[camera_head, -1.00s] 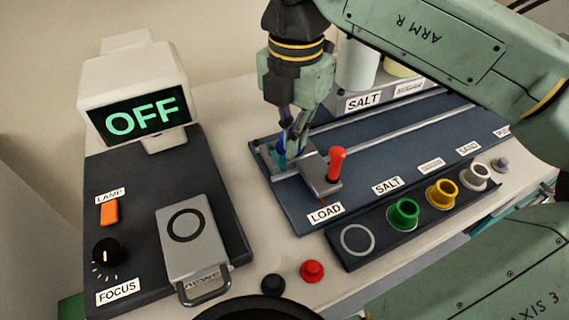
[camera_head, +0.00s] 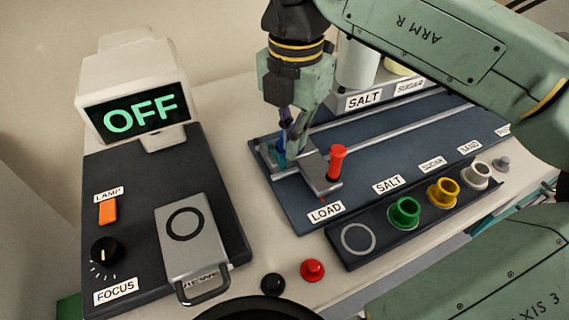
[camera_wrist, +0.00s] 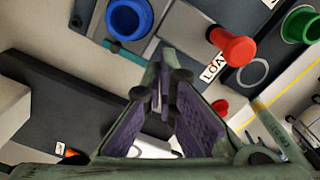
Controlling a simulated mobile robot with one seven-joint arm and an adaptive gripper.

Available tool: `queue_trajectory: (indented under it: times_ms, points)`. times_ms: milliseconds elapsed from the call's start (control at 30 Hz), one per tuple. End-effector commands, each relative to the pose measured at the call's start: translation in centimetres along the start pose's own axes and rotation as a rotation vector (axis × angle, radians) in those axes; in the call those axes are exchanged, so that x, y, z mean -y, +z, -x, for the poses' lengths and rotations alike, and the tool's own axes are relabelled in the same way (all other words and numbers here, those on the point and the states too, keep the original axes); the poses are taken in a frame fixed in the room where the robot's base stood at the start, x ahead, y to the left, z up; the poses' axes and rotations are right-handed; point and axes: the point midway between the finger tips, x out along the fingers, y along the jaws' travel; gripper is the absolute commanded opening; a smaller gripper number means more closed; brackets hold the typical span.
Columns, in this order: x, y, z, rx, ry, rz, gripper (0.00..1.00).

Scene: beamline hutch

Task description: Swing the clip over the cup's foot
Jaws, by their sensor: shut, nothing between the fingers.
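The blue cup (camera_wrist: 129,17) stands on the grey carriage at the LOAD end of the rail, at the top of the wrist view. The teal clip (camera_wrist: 122,50) is a thin bar lying beside the cup's foot, not across it. My gripper (camera_wrist: 159,72) is shut and empty, its tips close to the clip's right end. I cannot tell whether they touch it. In the head view my gripper (camera_head: 290,148) reaches down to the carriage (camera_head: 316,176) and hides most of the cup and clip.
A red-knobbed lever (camera_head: 337,162) rises from the carriage, close right of my gripper. Green (camera_head: 404,213), yellow (camera_head: 442,192) and white (camera_head: 475,177) cups stand in the front rack. A monitor (camera_head: 137,112) reading OFF stands left. A salt dispenser (camera_head: 357,66) stands behind.

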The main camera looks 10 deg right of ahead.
Motion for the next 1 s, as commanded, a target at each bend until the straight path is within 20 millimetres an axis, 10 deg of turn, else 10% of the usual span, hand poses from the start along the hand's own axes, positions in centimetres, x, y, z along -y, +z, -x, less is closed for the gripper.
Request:
queue_trajectory:
  times_ms: [1000]
  points:
    - [-0.29, -0.87, -0.78, 0.002, -0.002, 0.001, 0.0]
